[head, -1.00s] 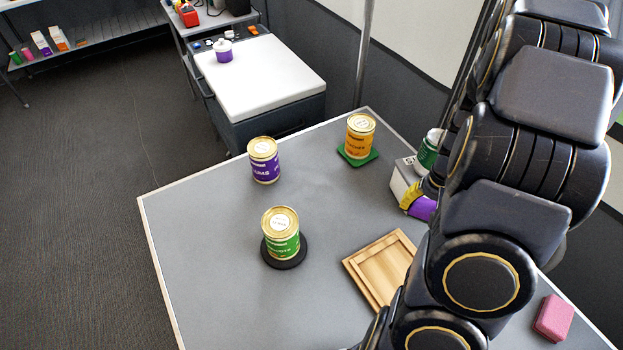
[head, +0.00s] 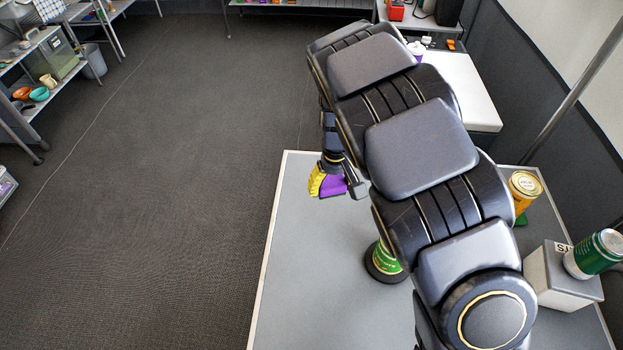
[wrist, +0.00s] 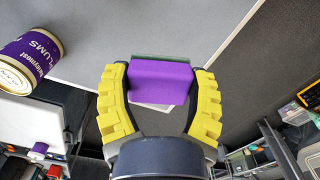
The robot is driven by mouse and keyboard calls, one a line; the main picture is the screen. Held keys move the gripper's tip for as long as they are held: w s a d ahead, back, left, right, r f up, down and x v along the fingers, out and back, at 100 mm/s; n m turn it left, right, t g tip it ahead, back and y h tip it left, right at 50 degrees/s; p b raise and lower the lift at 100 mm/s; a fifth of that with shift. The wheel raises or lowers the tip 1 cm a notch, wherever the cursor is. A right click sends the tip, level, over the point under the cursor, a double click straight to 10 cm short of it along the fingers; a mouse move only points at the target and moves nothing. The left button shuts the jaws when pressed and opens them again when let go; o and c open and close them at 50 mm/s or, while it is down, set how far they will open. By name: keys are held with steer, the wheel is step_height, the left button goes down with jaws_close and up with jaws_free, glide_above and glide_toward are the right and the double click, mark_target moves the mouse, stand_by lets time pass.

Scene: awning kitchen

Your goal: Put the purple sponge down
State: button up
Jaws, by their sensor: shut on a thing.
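The purple sponge (head: 333,187) has a green layer on one side. It sits between the yellow fingers of my gripper (head: 325,183), near the far left corner of the grey table (head: 300,265). In the wrist view my gripper (wrist: 160,90) is shut on the sponge (wrist: 160,82), one finger at each end. The table (wrist: 225,25) lies beyond it there, and its edge runs close to the sponge. I cannot tell the height of the sponge above the table.
A purple-labelled can (wrist: 30,60) stands left in the wrist view; my arm hides it in the head view. A green can (head: 386,259) stands on a black disc. An orange can (head: 524,188) and a box (head: 560,275) bearing another green can (head: 596,254) are right.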

steer(key=shift+s+a+n, duration=0.1)
steer(key=shift+a+n, duration=0.2)
steer(key=shift+a, duration=0.55)
steer(key=shift+a+f, duration=0.1)
steer(key=shift+a, duration=0.15)
steer(key=w+a+f, duration=0.3)
steer(key=w+f, duration=0.1)
steer(key=w, duration=0.4)
glide_above(308, 181)
steer(key=f, duration=0.3)
steer(key=s+f, duration=0.1)
steer(key=shift+d+f, duration=0.1)
steer(key=shift+f, duration=0.3)
steer(key=shift+w+f, duration=0.45)
steer(key=shift+f, duration=1.55)
